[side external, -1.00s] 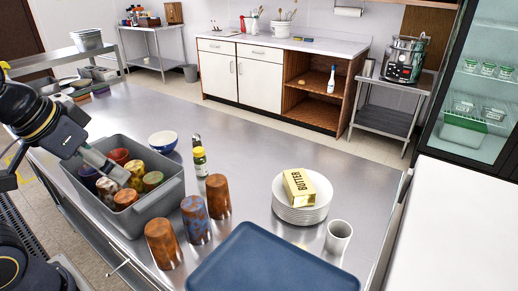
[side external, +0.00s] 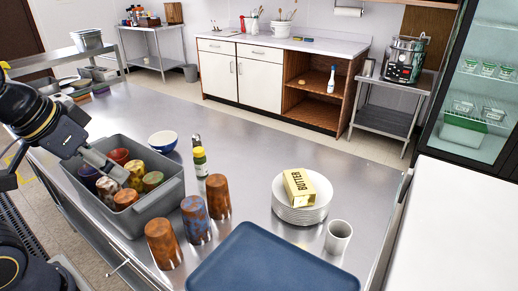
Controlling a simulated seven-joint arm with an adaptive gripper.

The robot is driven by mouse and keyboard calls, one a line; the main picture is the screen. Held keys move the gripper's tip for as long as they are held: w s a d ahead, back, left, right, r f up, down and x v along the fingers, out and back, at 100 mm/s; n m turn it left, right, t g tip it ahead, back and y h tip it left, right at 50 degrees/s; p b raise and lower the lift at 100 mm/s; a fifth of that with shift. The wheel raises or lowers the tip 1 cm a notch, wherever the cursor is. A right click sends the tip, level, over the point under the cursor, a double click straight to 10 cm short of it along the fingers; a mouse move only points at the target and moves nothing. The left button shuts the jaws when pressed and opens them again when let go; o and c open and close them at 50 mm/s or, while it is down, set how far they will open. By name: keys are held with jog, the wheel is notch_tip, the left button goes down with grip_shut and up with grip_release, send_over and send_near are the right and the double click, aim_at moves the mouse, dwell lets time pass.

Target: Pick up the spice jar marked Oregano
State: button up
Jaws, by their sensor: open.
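A small jar with a green-and-yellow body and dark top (side external: 200,161) stands upright on the steel counter, right of the grey bin. Its label is too small to read, so I cannot tell whether it says Oregano. A slim dark-topped bottle or shaker (side external: 196,141) stands just behind it. My gripper (side external: 120,176) is at the left, over the grey bin and its cups, well left of the jar. It is open, with its fingertips close to the cups; I cannot tell whether they touch.
The grey bin (side external: 152,212) holds several coloured cups. Three patterned tumblers (side external: 195,220) stand in front of the jar. Plates with butter (side external: 300,212), a white cup (side external: 338,238) and a blue tray (side external: 270,268) are right. The counter's middle is clear.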

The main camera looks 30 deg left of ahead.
jog(key=w+a+r+t+y, duration=0.1)
jog(key=w+r+t, duration=0.2)
jog(key=w+r, duration=0.3)
jog(key=m+t+h, duration=0.1)
jog(key=m, duration=0.3)
send_over(197, 150)
jog(key=s+d, duration=0.4)
jog(key=d, duration=0.4)
notch_tip(197, 150, down, 11)
jog(key=a+f+n, duration=0.1)
jog(key=a+f, duration=0.1)
jog(key=f, duration=0.1)
jog(key=a+f+n, duration=0.1)
jog(key=a+f, duration=0.2)
jog(key=f, duration=0.1)
jog(key=a+f+n, duration=0.1)
jog(key=a+f, duration=0.2)
jog(key=shift+f+g+h, duration=0.25)
jog(key=shift+g+h, duration=0.05)
jog(key=shift+h, duration=0.1)
jog(key=shift+x, duration=3.05)
jog(key=shift+a, duration=0.1)
grip_shut()
